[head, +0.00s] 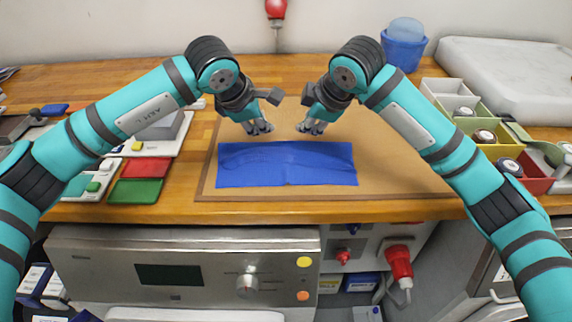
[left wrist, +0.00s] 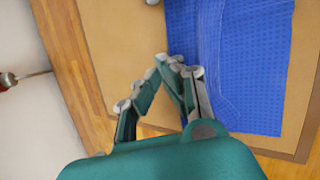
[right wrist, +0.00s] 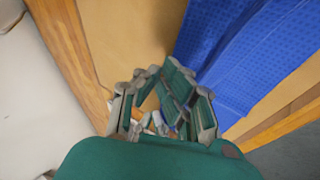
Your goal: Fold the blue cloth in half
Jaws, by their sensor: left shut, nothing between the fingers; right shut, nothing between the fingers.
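The blue cloth (head: 286,166) lies on the brown board as a wide, short rectangle with light creases. It also shows in the left wrist view (left wrist: 245,65) and the right wrist view (right wrist: 245,60). My left gripper (head: 261,130) is shut and empty, just beyond the cloth's far edge, left of its middle. My right gripper (head: 312,130) is shut and empty, just beyond the same edge, right of the middle. Neither gripper holds the cloth. From these views I cannot tell how high the fingertips are above the board.
The board (head: 400,170) lies on a wooden worktop (head: 110,80). Red (head: 142,166) and green (head: 135,190) pads lie left of it. Small bins with several parts, including a red bin (head: 537,183), stand at the right. A blue bucket (head: 403,50) stands at the back. The board right of the cloth is clear.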

